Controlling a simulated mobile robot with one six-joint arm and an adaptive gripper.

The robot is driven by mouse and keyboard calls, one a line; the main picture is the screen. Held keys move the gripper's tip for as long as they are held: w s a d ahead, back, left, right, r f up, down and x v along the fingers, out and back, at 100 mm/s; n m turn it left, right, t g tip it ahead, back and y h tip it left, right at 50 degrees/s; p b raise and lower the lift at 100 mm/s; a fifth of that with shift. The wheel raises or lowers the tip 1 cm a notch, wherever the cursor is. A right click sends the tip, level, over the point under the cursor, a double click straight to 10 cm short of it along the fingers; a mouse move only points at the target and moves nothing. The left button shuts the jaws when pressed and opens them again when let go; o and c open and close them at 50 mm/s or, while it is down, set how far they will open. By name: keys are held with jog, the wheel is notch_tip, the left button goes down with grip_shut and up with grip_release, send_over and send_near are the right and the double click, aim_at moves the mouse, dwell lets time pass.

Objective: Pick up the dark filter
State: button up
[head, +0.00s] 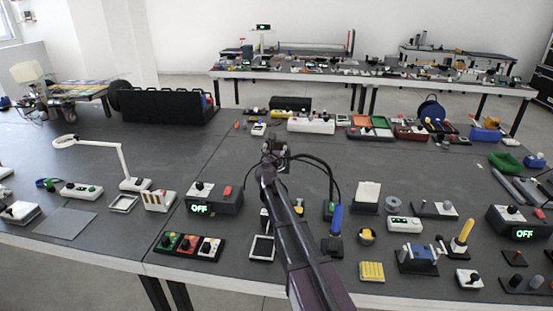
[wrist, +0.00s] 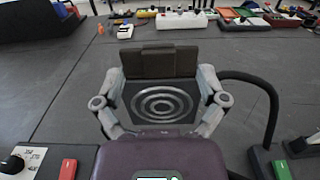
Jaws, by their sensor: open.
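I cannot pick out the dark filter for certain. A small white-framed square with a dark middle (head: 262,247) lies near the front of the table in the head view, beside my arm. No held object is clear.
A grey box reading OFF (head: 214,204) stands left of my arm, with a three-button panel (head: 188,245) in front. A blue-handled tool (head: 336,222) and a yellow ribbed block (head: 372,271) are on the right.

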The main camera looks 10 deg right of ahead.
aim_at(276, 144)
jog(key=shift+f+x, duration=0.2)
jog(key=shift+x, duration=2.25)
jog(key=shift+a, duration=0.1)
jog(key=shift+c, duration=0.2)
jog(key=c, duration=1.2)
